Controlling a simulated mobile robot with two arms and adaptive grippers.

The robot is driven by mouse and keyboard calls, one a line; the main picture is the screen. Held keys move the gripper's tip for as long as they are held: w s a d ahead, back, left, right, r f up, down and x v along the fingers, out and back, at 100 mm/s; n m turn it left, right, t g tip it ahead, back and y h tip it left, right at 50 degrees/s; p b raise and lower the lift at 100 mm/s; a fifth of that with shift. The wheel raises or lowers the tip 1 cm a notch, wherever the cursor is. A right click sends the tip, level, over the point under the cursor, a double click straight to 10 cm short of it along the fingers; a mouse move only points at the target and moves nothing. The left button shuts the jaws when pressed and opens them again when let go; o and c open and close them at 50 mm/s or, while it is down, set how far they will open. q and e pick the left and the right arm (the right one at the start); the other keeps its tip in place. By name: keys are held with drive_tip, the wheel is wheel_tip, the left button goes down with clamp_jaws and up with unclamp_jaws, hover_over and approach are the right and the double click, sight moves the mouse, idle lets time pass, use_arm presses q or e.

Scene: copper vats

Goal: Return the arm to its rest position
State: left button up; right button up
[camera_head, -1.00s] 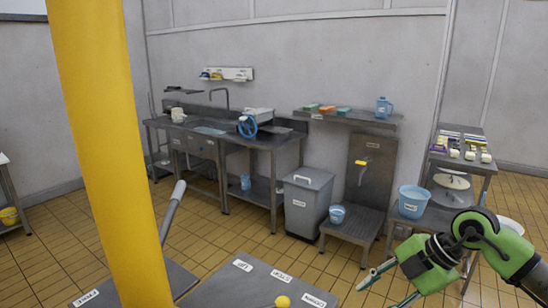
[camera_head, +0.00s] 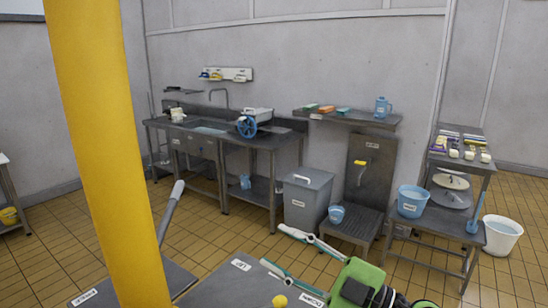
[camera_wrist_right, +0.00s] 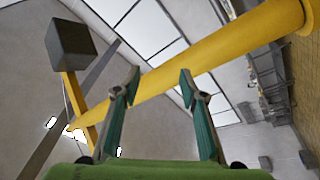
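My right gripper (camera_head: 272,246) is at the bottom of the head view, right of centre. Its two teal fingers are spread apart and point left, over the labelled grey platform, with nothing between them. Behind it is my green arm (camera_head: 362,280), which runs out of the picture at the bottom. In the right wrist view the gripper (camera_wrist_right: 160,76) also shows open and empty, with a yellow post (camera_wrist_right: 215,60) and the ceiling beyond. My left gripper is not in view.
A yellow post (camera_head: 100,150) stands at the left. A labelled grey platform (camera_head: 225,290) with a yellow knob (camera_head: 279,301) is below. A grey bin (camera_head: 308,200), a step stand (camera_head: 352,225), a blue bucket (camera_head: 412,201) and a white bucket (camera_head: 503,236) are beyond. Open floor lies between.

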drive_tip(key=w+d+f+m+t+h, duration=0.3)
drive_tip(key=w+d+m+t+h, duration=0.1)
drive_tip(key=d+m+t+h, duration=0.75)
drive_tip(key=s+d+f+m+g+h, duration=0.3)
drive_tip(key=f, duration=0.4)
drive_tip(key=s+d+f+m+g+h, duration=0.2)
drive_tip(key=f+m, duration=0.1)
drive_tip(key=f, duration=0.3)
drive_tip(key=s+d+f+m+g+h, duration=0.3)
drive_tip(key=f, duration=0.4)
drive_tip(key=s+f+g+y, duration=0.1)
drive_tip(key=s+f+g, duration=0.5)
drive_tip(key=s, duration=0.5)
drive_tip(key=s+f+g, duration=0.4)
drive_tip(key=s+f, duration=0.5)
drive_tip(key=s, duration=0.2)
wheel_tip(320, 180, down, 26)
drive_tip(key=s+g+b, duration=0.1)
drive_tip(key=s, duration=0.1)
drive_tip(key=s+d+f+n+g+b, duration=0.1)
drive_tip(key=s+d+f, duration=0.1)
drive_tip(key=s+f, duration=1.4)
drive_tip(key=shift+s+f, duration=0.4)
drive_tip(key=shift+f, duration=0.55)
